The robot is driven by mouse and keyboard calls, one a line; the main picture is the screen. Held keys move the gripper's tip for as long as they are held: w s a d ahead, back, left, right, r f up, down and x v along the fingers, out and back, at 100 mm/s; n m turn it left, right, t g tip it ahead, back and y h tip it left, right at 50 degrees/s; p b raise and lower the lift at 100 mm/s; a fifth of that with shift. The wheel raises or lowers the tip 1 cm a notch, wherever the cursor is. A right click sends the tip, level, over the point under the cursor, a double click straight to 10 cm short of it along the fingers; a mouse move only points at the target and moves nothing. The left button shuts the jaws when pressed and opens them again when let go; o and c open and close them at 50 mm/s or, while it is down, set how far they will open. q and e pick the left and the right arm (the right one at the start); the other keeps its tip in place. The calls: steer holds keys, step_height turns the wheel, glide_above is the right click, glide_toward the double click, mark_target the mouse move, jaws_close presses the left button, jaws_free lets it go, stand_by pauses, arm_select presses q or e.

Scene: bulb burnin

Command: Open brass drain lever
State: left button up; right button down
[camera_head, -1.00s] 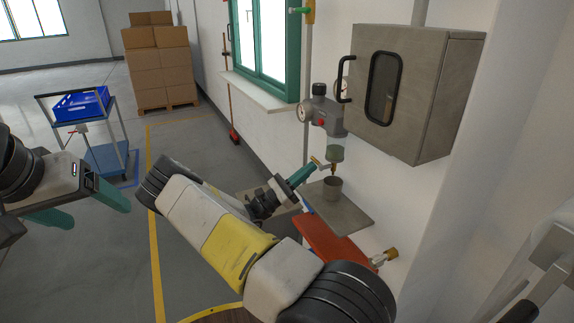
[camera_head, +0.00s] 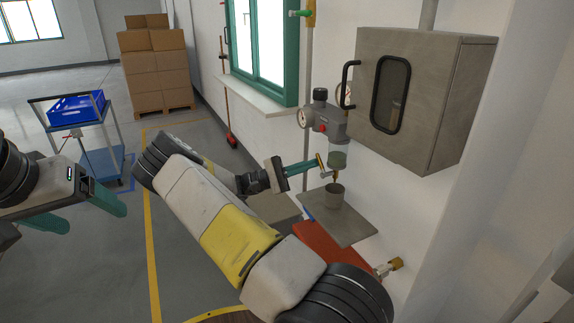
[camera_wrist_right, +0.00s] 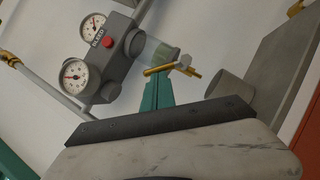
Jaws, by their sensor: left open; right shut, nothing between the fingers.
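The brass drain lever (camera_head: 321,162) sits under the clear bowl (camera_head: 337,159) of the grey filter unit on the wall. In the right wrist view the lever (camera_wrist_right: 160,69) runs nearly level just beyond my fingertips, beside the brass drain outlet (camera_wrist_right: 188,71). My right gripper (camera_head: 316,163) is shut with green fingers and holds nothing. Its tips (camera_wrist_right: 158,78) are at the lever, touching or very close; I cannot tell which. My left gripper (camera_head: 98,212) is open and empty at the left, far from the lever.
A grey cup (camera_head: 334,196) stands on a grey shelf (camera_head: 352,228) under the drain. A grey cabinet (camera_head: 424,100) juts from the wall at the upper right. A red panel (camera_head: 322,246) lies below the shelf. A cart (camera_head: 98,160) stands on the left floor.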

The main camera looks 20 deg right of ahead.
steer(key=m+y, duration=0.1)
steer(key=r+m+y, duration=0.1)
steer(key=m, duration=0.1)
steer(key=s+r+m+y, duration=0.1)
steer(key=m, duration=0.1)
steer(key=shift+g, duration=0.3)
steer(key=shift+s+d+r+m+y, duration=0.1)
steer(key=shift+s+r+m+y, duration=0.15)
steer(key=shift+m, duration=0.35)
steer(key=shift+s+a+r+m+y, duration=0.1)
steer(key=shift+s+r+m+y, duration=0.1)
steer(key=shift+m+y, duration=0.3)
steer(key=shift+s+d+r+m+y, duration=0.1)
steer(key=shift+s+r+m+y, duration=0.1)
steer(key=shift+m, duration=0.5)
steer(key=shift+w, duration=0.15)
